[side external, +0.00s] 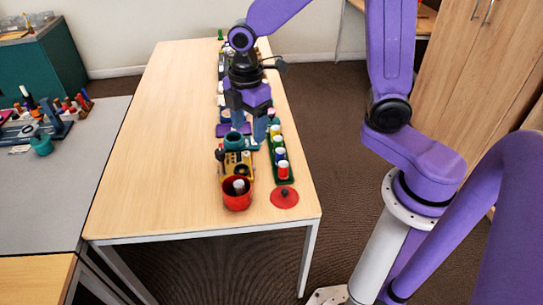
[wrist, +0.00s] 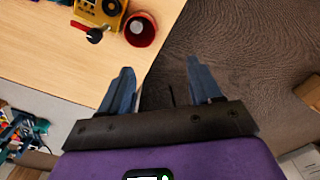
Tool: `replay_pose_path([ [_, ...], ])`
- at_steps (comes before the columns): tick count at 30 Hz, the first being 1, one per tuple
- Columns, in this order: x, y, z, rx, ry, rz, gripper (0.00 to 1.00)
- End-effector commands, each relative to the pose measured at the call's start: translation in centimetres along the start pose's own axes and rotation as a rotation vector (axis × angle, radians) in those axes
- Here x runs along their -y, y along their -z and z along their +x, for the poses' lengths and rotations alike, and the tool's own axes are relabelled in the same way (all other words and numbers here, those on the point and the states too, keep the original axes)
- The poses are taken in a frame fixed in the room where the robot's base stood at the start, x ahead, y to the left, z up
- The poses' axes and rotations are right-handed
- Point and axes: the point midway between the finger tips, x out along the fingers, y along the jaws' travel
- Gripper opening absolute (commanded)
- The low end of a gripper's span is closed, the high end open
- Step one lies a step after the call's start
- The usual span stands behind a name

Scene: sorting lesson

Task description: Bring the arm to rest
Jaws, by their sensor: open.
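My gripper (side external: 255,128) hangs over the right part of the wooden table (side external: 160,130) in the side external view, above a group of small objects. In the wrist view my gripper (wrist: 160,88) shows two blue-grey fingers spread well apart. Nothing is between them but the table's edge and the brown floor. The fingers look clear of the objects, though some of these are hidden behind my gripper in the side external view.
A red cup (side external: 238,197) with a white piece inside, a yellow device (side external: 236,163), a teal cup (side external: 233,141), a red lid (side external: 284,197) and a green rack (side external: 277,160) of coloured cylinders stand along the table's right side. The table's left half is bare.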

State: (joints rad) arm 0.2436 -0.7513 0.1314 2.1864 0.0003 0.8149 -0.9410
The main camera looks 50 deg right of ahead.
Motion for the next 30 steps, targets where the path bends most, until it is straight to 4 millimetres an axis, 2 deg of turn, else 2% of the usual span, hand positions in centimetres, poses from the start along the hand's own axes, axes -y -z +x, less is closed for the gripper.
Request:
replay_pose_path([
  [11, 8.0, -1.7, -1.8, -0.01, -0.004, 0.134, 0.64],
  [21, 15.3, -4.8, -2.7, -0.019, -0.002, 0.256, 0.64],
  [27, 18.8, -6.7, -2.9, -0.023, 0.0, 0.318, 0.64],
  [30, 19.8, -7.3, -3.0, -0.024, 0.001, 0.337, 0.64],
])
